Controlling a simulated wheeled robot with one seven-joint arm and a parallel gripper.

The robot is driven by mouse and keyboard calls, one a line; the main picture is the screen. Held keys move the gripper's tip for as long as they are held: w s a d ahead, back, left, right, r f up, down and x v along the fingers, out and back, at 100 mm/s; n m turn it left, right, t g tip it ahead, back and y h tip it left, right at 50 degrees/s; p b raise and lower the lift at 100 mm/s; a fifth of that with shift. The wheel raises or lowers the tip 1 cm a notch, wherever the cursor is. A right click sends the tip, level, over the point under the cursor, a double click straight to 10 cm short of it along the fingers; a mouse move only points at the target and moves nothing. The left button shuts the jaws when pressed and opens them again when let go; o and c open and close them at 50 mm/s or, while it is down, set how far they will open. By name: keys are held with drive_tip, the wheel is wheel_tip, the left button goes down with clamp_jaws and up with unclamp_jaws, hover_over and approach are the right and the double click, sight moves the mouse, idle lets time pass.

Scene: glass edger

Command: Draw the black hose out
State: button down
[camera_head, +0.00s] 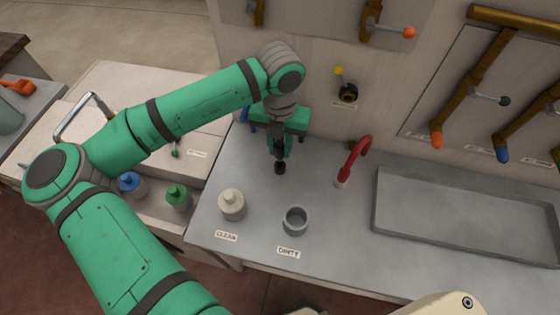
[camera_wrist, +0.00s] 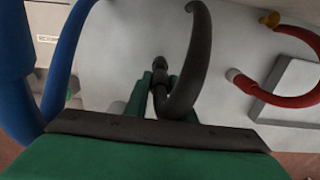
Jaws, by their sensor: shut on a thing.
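The black hose (camera_wrist: 195,65) shows in the wrist view as a thick dark curve that rises from my gripper and bends over at the top. My gripper (camera_wrist: 155,84) is shut on it close to its dark nozzle end. In the head view my gripper (camera_head: 279,150) points down over the back left of the grey counter, and the dark end of the black hose (camera_head: 280,168) shows just below the fingers. The rest of the hose is hidden behind my arm there.
A red hose (camera_head: 354,158) arches to the right, and a blue hose (camera_wrist: 63,65) is close on the left. A shallow tray (camera_head: 383,218) lies at right. Levers (camera_head: 470,90) hang on the wall.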

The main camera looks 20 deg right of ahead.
drive_tip(key=shift+r, duration=0.15)
drive_tip(key=shift+r, duration=2)
